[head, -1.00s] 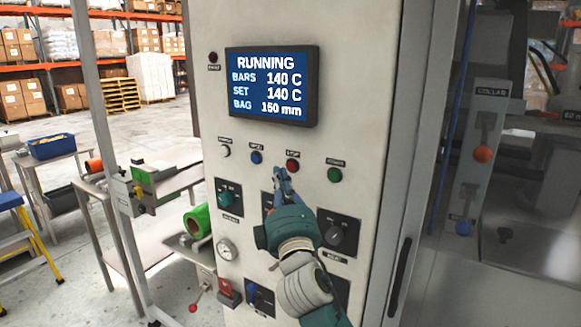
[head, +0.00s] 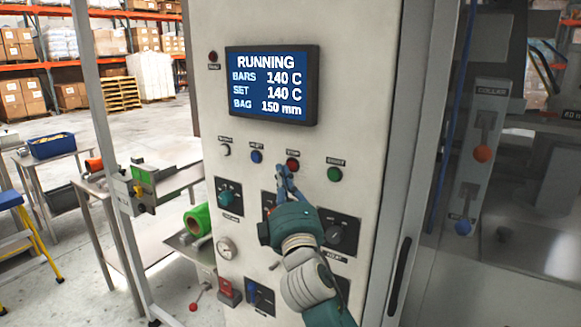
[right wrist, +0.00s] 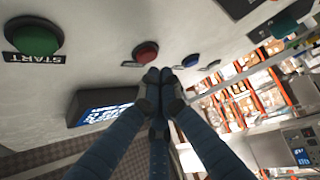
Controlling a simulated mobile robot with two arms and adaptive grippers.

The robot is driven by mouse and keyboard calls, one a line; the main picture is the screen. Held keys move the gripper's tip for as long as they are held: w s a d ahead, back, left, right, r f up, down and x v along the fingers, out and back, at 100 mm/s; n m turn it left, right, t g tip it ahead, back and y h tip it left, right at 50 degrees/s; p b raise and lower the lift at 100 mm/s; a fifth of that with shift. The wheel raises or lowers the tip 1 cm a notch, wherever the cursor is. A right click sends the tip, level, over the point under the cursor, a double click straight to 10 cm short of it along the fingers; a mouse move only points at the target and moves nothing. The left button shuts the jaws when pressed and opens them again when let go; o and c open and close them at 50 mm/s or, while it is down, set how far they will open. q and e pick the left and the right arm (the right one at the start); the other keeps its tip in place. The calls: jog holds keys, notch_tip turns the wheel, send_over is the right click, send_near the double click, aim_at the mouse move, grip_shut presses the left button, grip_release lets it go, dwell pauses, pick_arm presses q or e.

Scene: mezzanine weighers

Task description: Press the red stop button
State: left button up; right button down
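The red stop button (head: 292,165) sits on the pale control panel (head: 350,100), in a row below the screen, between a blue and a green button. My right gripper (head: 282,172) is just below and left of it, its fingertips close to it in the picture. In the right wrist view the red button (right wrist: 146,52) is just above and left of the fingertips (right wrist: 158,78), which are together and hold nothing. A gap to the button shows there; contact is not visible. My left gripper is not in view.
The screen (head: 272,85) reads RUNNING. The blue button (head: 256,157) and green START button (head: 335,174) flank the red one. Dark switch plates (head: 229,196) are below. A door handle (head: 400,275) is at the right.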

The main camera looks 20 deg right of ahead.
jog(key=shift+w, duration=0.1)
dwell(0.6)
jog(key=shift+w+d, duration=0.2)
jog(key=shift+d, duration=0.15)
jog(key=shift+w+d, duration=0.25)
jog(key=shift+d, duration=0.1)
dwell(0.6)
jog(key=shift+s+a, duration=0.1)
jog(key=shift+a, duration=0.1)
jog(key=shift+s+a, duration=0.45)
jog(key=shift+a, duration=0.15)
jog(key=shift+s+a, duration=1.55)
jog(key=shift+a, duration=0.3)
